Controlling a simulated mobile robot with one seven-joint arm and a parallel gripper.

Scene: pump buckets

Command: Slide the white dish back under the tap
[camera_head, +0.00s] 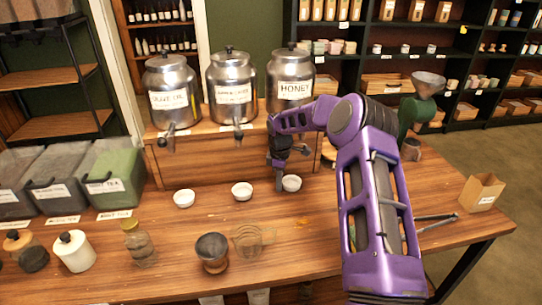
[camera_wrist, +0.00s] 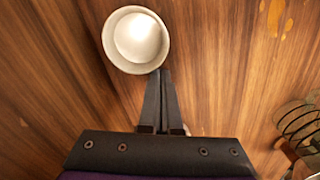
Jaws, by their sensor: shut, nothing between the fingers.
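A small white dish (camera_head: 291,183) stands upright on the wooden table, in front of the steel dispenser labelled HONEY (camera_head: 290,82). The honey tap is hidden behind my arm. My gripper (camera_head: 279,187) points down just left of this dish, low over the table. In the wrist view the round dish (camera_wrist: 109,42) shows from above and looks empty. The shut fingertips (camera_wrist: 162,76) lie at its rim; I cannot tell whether they touch it. Two more white dishes, a left one (camera_head: 184,198) and a middle one (camera_head: 242,191), stand below the other dispensers.
The dispensers stand on a raised wooden shelf (camera_head: 190,162). Orange spots (camera_head: 302,222) mark the table. A paper box (camera_head: 482,192) stands at the right. The table around the dish is mostly clear.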

